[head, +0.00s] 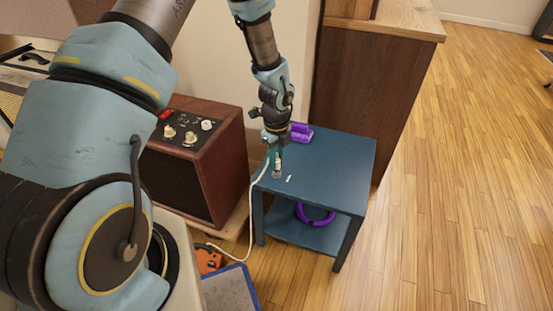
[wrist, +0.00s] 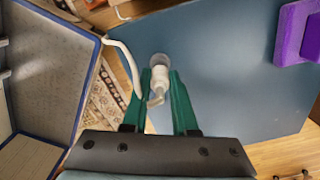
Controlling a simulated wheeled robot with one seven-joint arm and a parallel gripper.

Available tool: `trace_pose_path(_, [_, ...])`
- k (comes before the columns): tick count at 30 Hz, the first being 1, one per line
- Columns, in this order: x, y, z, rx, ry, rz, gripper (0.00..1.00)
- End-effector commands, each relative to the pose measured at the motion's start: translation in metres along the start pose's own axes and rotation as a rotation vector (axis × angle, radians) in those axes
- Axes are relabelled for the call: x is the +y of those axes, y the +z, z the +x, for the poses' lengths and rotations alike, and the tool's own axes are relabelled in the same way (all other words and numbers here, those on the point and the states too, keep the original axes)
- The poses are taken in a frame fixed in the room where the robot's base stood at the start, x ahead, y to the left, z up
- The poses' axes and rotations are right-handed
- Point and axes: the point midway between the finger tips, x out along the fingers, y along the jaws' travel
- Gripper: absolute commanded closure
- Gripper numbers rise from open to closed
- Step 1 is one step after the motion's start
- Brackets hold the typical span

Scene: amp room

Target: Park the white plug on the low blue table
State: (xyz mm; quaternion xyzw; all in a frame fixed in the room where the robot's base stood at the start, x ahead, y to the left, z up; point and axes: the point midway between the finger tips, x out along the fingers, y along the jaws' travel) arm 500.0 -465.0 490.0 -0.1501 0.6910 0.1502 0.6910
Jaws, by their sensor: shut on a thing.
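The low blue table (head: 325,178) stands beside the wooden cabinet, and its top also fills much of the wrist view (wrist: 225,100). My gripper (head: 277,165) is over the table's left front part. In the wrist view my gripper (wrist: 160,85) has its green fingers shut on the white plug (wrist: 160,80). A white cord (wrist: 120,52) runs from the plug over the table's edge. The plug's end points toward the tabletop; I cannot tell whether it touches. In the head view the plug (head: 278,162) is small and partly hidden by the fingers.
A purple object (head: 301,132) lies on the tabletop near the back, and a purple ring (head: 315,214) lies on the lower shelf. A brown amplifier (head: 195,160) stands left of the table. An orange object (head: 208,259) is on the floor. Open wooden floor (head: 460,180) lies to the right.

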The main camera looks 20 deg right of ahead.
Motion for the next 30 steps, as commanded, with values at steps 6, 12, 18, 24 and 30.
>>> trace_pose_path(6, [-0.0001,0.0,0.0035,0.0,0.0,0.0,1.0])
trace_pose_path(12, [-0.0002,0.0001,0.0063,0.0,0.0,0.0,1.0])
trace_pose_path(18, [-0.0002,0.0001,0.0091,0.0,0.0,0.0,1.0])
trace_pose_path(24, [-0.0002,0.0001,0.0101,0.0,-0.001,0.0,1.0])
trace_pose_path(30, [-0.0001,0.0001,0.0102,0.0,0.0,0.0,0.69])
